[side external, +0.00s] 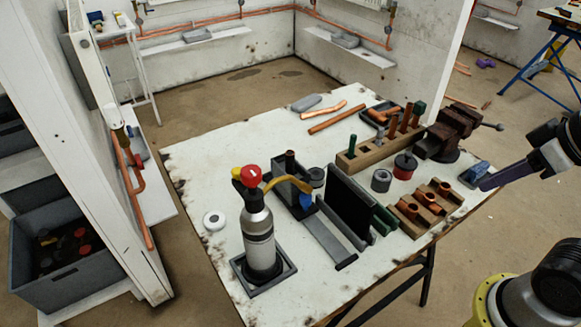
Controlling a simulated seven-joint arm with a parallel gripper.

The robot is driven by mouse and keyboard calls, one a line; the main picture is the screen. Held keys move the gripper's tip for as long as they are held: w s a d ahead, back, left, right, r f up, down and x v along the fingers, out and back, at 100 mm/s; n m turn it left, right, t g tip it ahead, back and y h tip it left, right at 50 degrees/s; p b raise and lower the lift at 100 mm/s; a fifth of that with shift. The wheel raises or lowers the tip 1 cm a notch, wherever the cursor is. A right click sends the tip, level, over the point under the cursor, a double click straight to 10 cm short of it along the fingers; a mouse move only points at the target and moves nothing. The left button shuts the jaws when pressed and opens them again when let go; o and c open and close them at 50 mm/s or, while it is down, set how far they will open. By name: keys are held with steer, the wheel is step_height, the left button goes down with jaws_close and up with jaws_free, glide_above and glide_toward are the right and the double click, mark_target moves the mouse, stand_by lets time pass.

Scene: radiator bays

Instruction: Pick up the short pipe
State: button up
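A wooden rack (365,160) on the white table holds several upright copper pieces, such as this short copper pipe (393,126), and green-topped ones. I cannot tell for sure which piece is the task's short pipe. My gripper (488,185) comes in from the right with a flat purple part, near the table's right edge. It is apart from the rack and pipes. Whether its fingers are open or shut does not show.
A vise (450,132) stands behind the rack's right end. A wooden block with copper fittings (425,206) and a blue object (475,173) are near my gripper. A torch canister (259,235) and black panel (348,205) stand tall in front.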

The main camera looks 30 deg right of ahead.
steer(key=o, duration=0.5)
